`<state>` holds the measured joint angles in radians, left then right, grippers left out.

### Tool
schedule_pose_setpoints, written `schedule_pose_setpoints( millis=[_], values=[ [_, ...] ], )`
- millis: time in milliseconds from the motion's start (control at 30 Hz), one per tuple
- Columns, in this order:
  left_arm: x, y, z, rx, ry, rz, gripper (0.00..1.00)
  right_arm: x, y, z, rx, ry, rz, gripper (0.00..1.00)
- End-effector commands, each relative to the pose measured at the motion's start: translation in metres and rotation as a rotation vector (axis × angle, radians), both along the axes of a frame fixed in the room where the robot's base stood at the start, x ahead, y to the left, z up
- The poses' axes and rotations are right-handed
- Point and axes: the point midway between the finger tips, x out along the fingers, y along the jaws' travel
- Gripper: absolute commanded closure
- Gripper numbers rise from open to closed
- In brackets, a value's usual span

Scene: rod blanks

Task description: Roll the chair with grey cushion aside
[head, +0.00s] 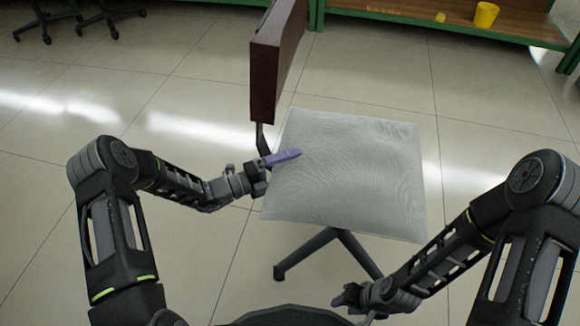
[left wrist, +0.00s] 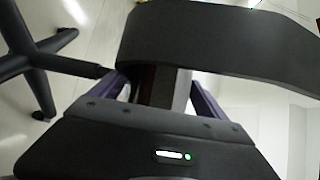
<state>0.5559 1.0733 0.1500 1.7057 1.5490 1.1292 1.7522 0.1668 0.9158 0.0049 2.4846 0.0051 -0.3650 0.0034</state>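The chair has a grey cushion (head: 355,180), a dark brown backrest (head: 278,60) on a black post, and black legs (head: 305,252). It stands in front of me with its backrest at the far left of the seat. My left gripper (head: 284,157), with purple fingers, is at the cushion's left edge, just below the backrest. In the left wrist view its fingers (left wrist: 160,90) are apart, with a dark brown part between them and a broad black curved piece beyond. Contact is unclear. My right gripper (head: 350,298) is low, near the front chair legs; its fingers are mostly hidden.
A green-framed wooden shelf (head: 400,18) with a yellow bucket (head: 486,14) stands at the back. Black chair legs (head: 45,22) show at the far left. The tiled floor (head: 110,90) to the left is clear, as is the floor right of the chair.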

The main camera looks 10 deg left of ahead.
Motion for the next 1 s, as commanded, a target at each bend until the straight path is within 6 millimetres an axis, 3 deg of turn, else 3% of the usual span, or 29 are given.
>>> schedule_pose_setpoints(
  millis=[1000],
  values=[
    [-0.0002,0.0007,-0.0005,0.001,0.001,0.0,0.95,-0.0002,0.0,0.0,0.0,0.0,0.0,0.64]
  ],
)
